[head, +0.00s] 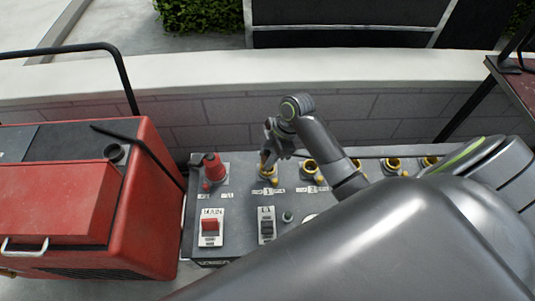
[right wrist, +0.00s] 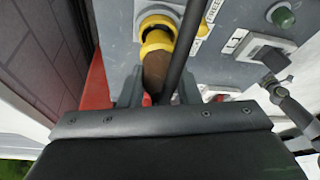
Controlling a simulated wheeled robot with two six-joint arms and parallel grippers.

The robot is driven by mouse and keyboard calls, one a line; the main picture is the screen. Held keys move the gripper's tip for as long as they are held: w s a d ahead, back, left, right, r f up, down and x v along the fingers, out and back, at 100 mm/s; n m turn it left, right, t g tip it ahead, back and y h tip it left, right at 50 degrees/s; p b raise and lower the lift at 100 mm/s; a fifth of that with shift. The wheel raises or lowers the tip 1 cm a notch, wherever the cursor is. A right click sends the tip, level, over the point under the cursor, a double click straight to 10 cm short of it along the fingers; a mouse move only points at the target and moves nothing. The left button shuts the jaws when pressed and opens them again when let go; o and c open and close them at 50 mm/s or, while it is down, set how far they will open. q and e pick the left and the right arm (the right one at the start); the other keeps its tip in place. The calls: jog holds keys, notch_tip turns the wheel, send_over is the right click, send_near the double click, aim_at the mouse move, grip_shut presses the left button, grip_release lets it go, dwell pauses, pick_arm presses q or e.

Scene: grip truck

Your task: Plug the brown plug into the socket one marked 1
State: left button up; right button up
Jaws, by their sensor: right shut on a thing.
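My right gripper (head: 269,152) is at the socket marked 1 (head: 268,180) on the grey power panel (head: 240,248). In the right wrist view, its fingers (right wrist: 160,88) are shut on the brown plug (right wrist: 155,72). The plug's front end meets the yellow-ringed socket (right wrist: 158,24) and looks roughly in line with it. I cannot tell how deep the plug sits. In the head view the gripper and arm hide most of the plug. My left gripper is not in view.
A red plug (head: 214,167) stands in the panel's leftmost socket. A red MAIN switch (head: 210,226) and a black switch (head: 266,226) are in front. A red generator (head: 80,210) stands left; a low wall (head: 190,120) is behind.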

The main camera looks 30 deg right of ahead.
jog(key=shift+f+b, duration=0.5)
jog(key=shift+f, duration=0.7)
jog(key=o, duration=1.1)
jog(key=shift+o, duration=0.5)
jog(key=shift+o, duration=1.3)
jog(key=shift+r, duration=0.1)
jog(key=shift+r+p, duration=2.45)
jog(key=shift+p, duration=0.35)
jog(key=shift+r, duration=0.15)
